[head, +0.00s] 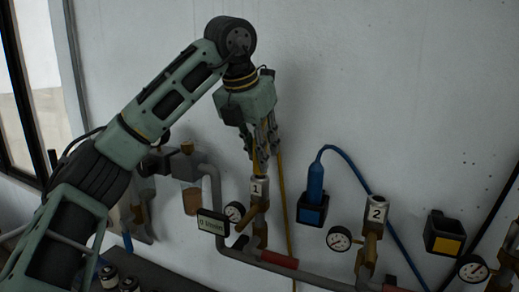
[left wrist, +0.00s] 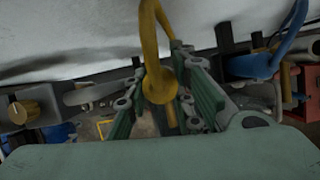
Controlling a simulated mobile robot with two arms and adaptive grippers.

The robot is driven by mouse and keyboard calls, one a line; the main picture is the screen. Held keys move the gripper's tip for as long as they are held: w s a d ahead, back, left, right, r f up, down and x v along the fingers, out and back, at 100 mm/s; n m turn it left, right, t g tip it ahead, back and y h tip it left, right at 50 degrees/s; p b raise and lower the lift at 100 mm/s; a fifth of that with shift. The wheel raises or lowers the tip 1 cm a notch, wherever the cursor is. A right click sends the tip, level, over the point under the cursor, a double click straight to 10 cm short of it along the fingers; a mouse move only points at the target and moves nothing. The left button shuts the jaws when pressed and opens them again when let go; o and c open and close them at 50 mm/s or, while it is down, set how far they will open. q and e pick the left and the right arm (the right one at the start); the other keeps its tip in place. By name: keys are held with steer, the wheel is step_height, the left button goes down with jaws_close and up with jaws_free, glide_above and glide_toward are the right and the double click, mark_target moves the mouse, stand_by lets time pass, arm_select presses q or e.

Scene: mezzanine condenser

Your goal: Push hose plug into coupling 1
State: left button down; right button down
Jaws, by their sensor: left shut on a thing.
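My left gripper (head: 262,158) points down and is shut on the yellow hose plug (head: 256,155), directly above coupling 1 (head: 259,186). In the left wrist view the plug (left wrist: 160,84) sits between the green fingers, with its yellow hose (left wrist: 148,30) curving up and away. Coupling 1 is a grey metal block labelled 1 on a brass pipe. The plug's lower end is close to the coupling's top; I cannot tell whether it is inside the mouth. The yellow hose (head: 284,200) hangs down behind. My right gripper is not in view.
Coupling 2 (head: 376,209) stands to the right. A blue plug (head: 316,181) sits in a dark holder (head: 312,211) between them. An empty yellow-marked holder (head: 444,235) hangs at right.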

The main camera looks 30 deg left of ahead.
arm_select(q)
steer(key=shift+f, duration=0.35)
steer(key=c, duration=1.4)
jaws_free()
steer(key=v, duration=1.2)
